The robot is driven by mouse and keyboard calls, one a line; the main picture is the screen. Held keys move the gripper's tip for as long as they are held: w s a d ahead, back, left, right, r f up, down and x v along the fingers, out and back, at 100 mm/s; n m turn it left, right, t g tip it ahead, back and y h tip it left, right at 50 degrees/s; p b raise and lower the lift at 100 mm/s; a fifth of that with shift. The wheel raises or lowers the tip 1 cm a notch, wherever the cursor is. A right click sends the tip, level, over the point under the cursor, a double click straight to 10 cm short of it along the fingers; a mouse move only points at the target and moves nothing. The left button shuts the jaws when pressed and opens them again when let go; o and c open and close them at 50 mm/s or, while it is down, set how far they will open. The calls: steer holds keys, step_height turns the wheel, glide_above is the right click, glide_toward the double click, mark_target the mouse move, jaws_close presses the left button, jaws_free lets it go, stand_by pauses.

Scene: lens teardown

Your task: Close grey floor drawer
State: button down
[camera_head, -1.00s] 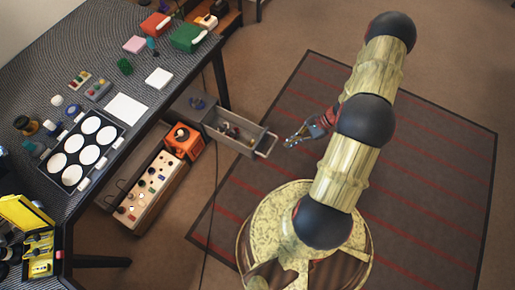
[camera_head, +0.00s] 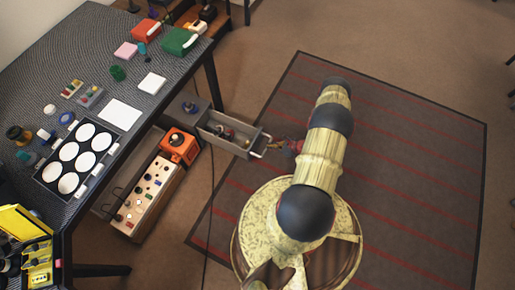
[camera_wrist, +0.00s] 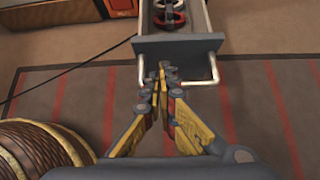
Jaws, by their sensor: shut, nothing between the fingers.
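The grey floor drawer (camera_head: 230,133) stands pulled out from its grey cabinet (camera_head: 190,107) beside the table, with small items inside. In the wrist view the drawer's front panel (camera_wrist: 178,46) and its pale bar handle (camera_wrist: 212,70) face me. My gripper (camera_wrist: 164,70) is shut and empty, with its fingertips at the drawer front, between the two arms of the handle. I cannot tell whether they touch the panel. In the head view my gripper (camera_head: 274,144) is small and partly hidden at the handle.
The table (camera_head: 135,62) with a tray of white discs (camera_head: 78,158) is on the left. An orange box (camera_head: 179,146) and a white panel with knobs (camera_head: 148,190) stand on the floor near the drawer. A striped rug (camera_head: 400,170) lies under my base. A dark cable runs beside the drawer.

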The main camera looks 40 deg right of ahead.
steer(key=b, duration=0.3)
glide_toward(253, 147)
step_height(253, 147, down, 3)
steer(key=w, duration=0.2)
steer(key=shift+b+x, duration=0.3)
steer(key=shift+x, duration=0.7)
steer(key=shift+w+a, duration=0.1)
steer(key=shift+a+r, duration=0.1)
